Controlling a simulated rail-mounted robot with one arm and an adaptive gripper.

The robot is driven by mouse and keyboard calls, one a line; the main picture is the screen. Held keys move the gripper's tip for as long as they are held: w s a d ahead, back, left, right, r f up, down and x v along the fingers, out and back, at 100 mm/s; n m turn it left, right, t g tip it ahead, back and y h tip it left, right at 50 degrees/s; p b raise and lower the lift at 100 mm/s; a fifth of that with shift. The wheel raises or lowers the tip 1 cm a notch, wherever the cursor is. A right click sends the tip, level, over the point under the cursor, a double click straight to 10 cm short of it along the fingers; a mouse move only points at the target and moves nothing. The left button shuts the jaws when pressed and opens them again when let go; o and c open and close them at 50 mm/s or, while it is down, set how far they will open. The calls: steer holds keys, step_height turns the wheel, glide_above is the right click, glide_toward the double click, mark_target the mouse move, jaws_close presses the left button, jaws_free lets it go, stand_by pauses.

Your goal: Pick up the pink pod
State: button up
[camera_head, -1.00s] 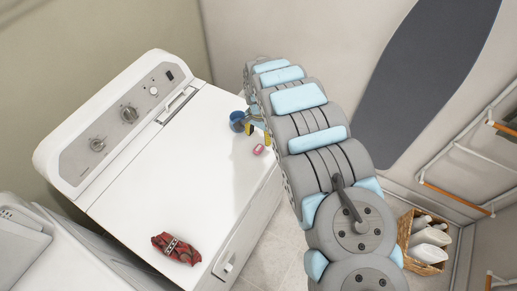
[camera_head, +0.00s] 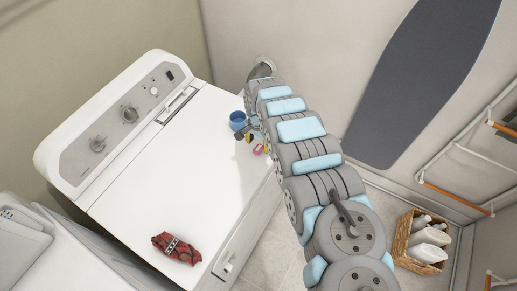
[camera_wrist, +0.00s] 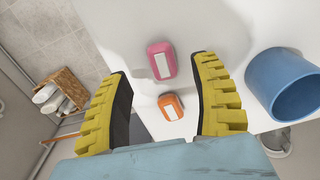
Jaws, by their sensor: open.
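The pink pod (camera_wrist: 161,61) has a white label and lies on the white machine top, near its right edge in the head view (camera_head: 258,149). My gripper (camera_wrist: 164,66) is open, with one yellow ridged finger on each side of the pink pod's line in the wrist view. The pod shows between the fingertips; nothing is held. Whether the tips are level with the pod or above it, I cannot tell. In the head view the gripper is small and partly hidden by my arm.
An orange pod (camera_wrist: 171,106) lies close to the pink one, nearer my palm. A blue cup (camera_wrist: 285,82) stands right of the fingers. A tied red towel (camera_head: 176,249) lies at the front of the machine top (camera_head: 195,165). A wicker basket (camera_head: 405,240) with bottles is on the floor.

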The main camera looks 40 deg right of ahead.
mark_target(259, 148)
steer(key=shift+w+f, duration=0.2)
steer(key=shift+f, duration=1.3)
steer(key=shift+f+b, duration=0.3)
steer(key=shift+f, duration=0.05)
steer(key=c, duration=1)
